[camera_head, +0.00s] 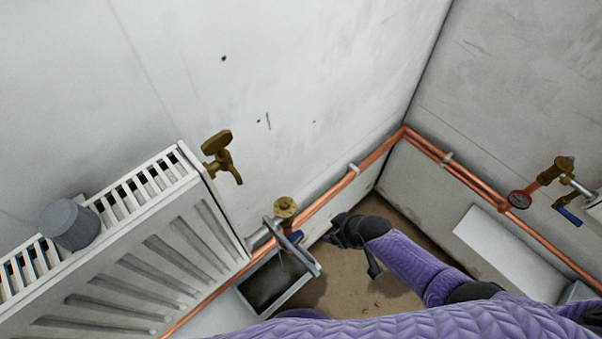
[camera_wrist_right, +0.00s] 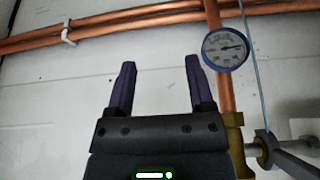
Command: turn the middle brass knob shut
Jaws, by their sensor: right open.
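Brass fittings show at three places in the head view. A brass tap (camera_head: 220,155) is on the white wall at the radiator's right end. A round brass knob (camera_head: 285,207), the middle one in the picture, sits lower down by the copper pipe. Another brass valve (camera_head: 562,168) is on the right wall. My right gripper (camera_head: 343,232) is a little right of and below the middle knob, apart from it in the picture. In the right wrist view the gripper (camera_wrist_right: 160,66) is open and empty, with bare wall between its fingers. My left gripper is out of view.
A white radiator (camera_head: 135,250) with a grey cylinder (camera_head: 70,225) on top fills the left. Copper pipes (camera_head: 375,152) run along both walls. A gauge (camera_wrist_right: 226,49) is right of my right gripper.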

